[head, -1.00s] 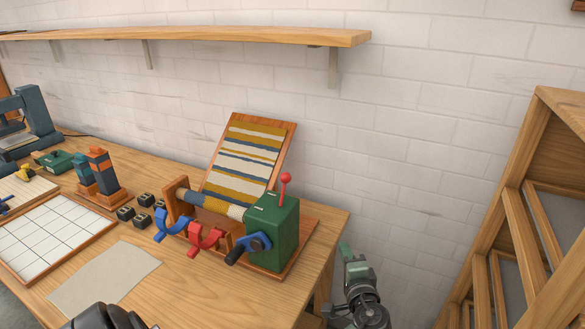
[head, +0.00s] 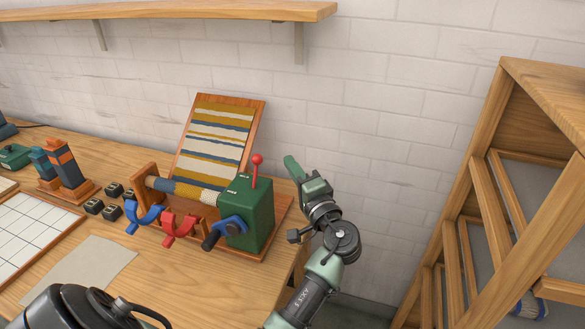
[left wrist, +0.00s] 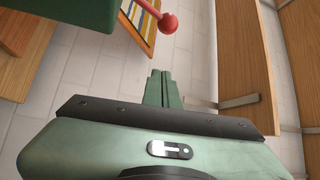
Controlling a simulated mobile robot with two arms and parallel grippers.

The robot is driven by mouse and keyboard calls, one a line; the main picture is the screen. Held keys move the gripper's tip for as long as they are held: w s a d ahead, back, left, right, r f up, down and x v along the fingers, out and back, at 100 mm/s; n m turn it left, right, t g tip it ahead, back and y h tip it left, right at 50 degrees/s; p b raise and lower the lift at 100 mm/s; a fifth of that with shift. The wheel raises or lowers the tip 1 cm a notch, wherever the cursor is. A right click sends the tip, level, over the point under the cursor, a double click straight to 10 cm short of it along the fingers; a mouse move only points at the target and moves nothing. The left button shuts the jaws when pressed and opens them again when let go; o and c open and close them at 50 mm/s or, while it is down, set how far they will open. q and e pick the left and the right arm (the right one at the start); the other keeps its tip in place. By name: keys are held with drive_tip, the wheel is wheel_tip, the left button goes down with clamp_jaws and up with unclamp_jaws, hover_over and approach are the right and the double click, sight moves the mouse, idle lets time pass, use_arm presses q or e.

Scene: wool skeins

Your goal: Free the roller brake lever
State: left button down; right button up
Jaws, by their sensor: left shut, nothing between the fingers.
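The brake lever (head: 256,168) is a thin red rod with a round red ball on top. It stands nearly upright from the top of the green box (head: 258,215) at the right end of the roller (head: 190,190). The ball also shows at the top of the left wrist view (left wrist: 168,23). My left gripper (head: 292,163) is green, shut and empty. It appears just right of the lever, at about the ball's height, with a gap between them. Its closed fingers (left wrist: 158,76) point towards the ball in the wrist view. My right gripper is not in view.
A blue crank with a black handle (head: 215,238) sticks out of the box's front. A red bracket (head: 180,230) and a blue bracket (head: 143,216) stand before the roller. A striped board (head: 215,138) leans behind. A wooden rack (head: 500,190) stands at the right.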

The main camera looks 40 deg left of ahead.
sight(256, 172)
use_arm(q)
drive_tip(key=a+p, duration=0.2)
drive_tip(key=a, duration=0.1)
drive_tip(key=s+a+p, duration=0.1)
drive_tip(key=a, duration=0.2)
drive_tip(key=shift+s+r+p, duration=0.15)
drive_tip(key=shift+p, duration=0.25)
